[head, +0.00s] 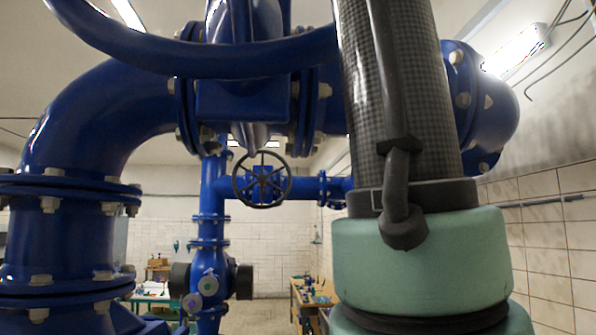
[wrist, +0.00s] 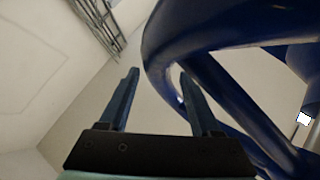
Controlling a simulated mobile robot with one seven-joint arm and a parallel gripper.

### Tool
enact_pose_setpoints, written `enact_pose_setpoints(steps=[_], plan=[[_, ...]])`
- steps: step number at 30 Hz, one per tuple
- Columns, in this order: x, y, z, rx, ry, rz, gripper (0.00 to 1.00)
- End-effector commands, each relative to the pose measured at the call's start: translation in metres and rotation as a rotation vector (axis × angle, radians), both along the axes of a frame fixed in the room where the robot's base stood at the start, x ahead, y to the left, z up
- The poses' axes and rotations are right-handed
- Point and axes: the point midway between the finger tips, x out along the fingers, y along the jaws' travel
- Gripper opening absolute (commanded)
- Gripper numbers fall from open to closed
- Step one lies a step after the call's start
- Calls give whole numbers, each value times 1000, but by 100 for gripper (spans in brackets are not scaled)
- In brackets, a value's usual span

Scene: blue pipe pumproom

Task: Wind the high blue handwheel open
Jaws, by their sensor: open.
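The high blue handwheel (head: 200,60) has a thick, glossy blue rim that sweeps across the top of the head view in front of a flanged valve. Its right part is hidden behind my arm. In the wrist view the handwheel (wrist: 185,35) fills the upper right, its curved rim and spokes seen close up. My gripper (wrist: 160,75) is open, with two dark fingers apart. The rim shows between and behind the fingers, with the right finger overlapping it. I cannot tell whether they touch. My gripper is not visible in the head view.
Thick blue pipes (head: 75,125) with bolted flanges stand close on the left. A smaller dark handwheel (head: 262,180) sits on a farther pipe. Work tables (head: 310,297) stand at the back. A tiled wall (head: 545,225) runs along the right.

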Motion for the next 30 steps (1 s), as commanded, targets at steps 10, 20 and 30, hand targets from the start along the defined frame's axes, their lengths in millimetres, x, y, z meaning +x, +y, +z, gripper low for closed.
enact_pose_setpoints(steps=[10,20,30], plan=[[14,-11,18,0,0,0,64],[14,-11,18,0,0,0,54],[14,-11,18,0,0,0,0]])
